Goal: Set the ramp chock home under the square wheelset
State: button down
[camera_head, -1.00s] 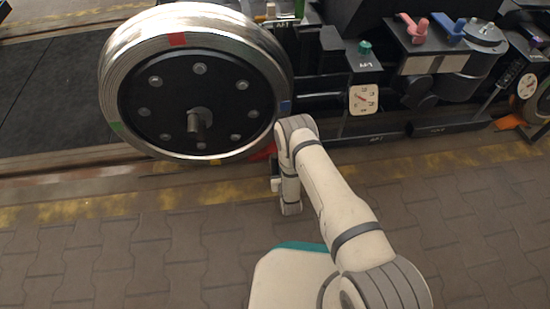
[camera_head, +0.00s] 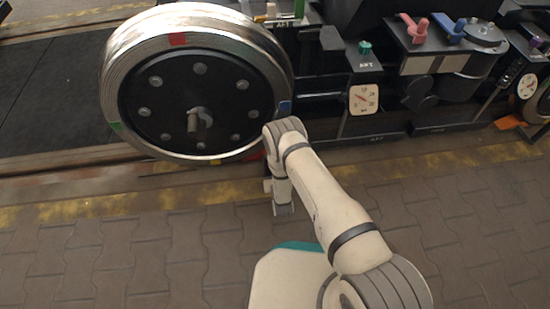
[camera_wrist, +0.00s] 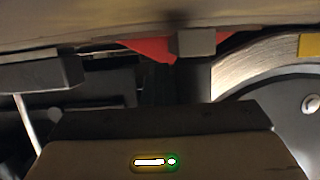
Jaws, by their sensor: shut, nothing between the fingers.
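The wheelset's large wheel (camera_head: 160,105) stands at the left on the rail, with red, green, blue and yellow marks on its rim; part of it shows at the right of the wrist view (camera_wrist: 275,75). The red ramp chock (camera_wrist: 150,48) shows as a wedge beside the wheel's lower edge in the wrist view; in the head view my arm hides most of it. My gripper (camera_wrist: 195,43) is shut and empty, its tip next to the chock's right end. I cannot tell if they touch. In the head view my wrist hides the fingertips.
The bogie frame carries a gauge (camera_head: 364,99), a green knob (camera_head: 365,47), a red handle (camera_head: 414,28) and a blue handle (camera_head: 457,31). An orange wedge (camera_head: 507,122) lies near another wheel at the far right. The paving (camera_head: 120,255) in front is clear.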

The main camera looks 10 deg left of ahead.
jog(key=shift+s+a, duration=0.15)
jog(key=shift+a, duration=0.5)
jog(key=shift+s+a, duration=0.15)
jog(key=shift+a, duration=0.25)
dwell(0.4)
jog(key=shift+w+d, duration=0.3)
jog(key=shift+d, duration=0.7)
jog(key=shift+w+d, duration=0.25)
jog(key=shift+d, duration=0.7)
jog(key=shift+w+d, duration=0.3)
jog(key=shift+d, duration=0.7)
jog(key=p+v, duration=0.2)
jog(key=v, duration=0.1)
jog(key=r+p+v, duration=0.1)
jog(key=p+v, duration=0.2)
jog(key=v, duration=0.1)
jog(key=shift+w+a+r+p, duration=0.1)
jog(key=shift+w+r+p, duration=0.1)
jog(key=shift+p, duration=0.15)
jog(key=shift+s+r, duration=0.15)
jog(key=shift+s, duration=0.25)
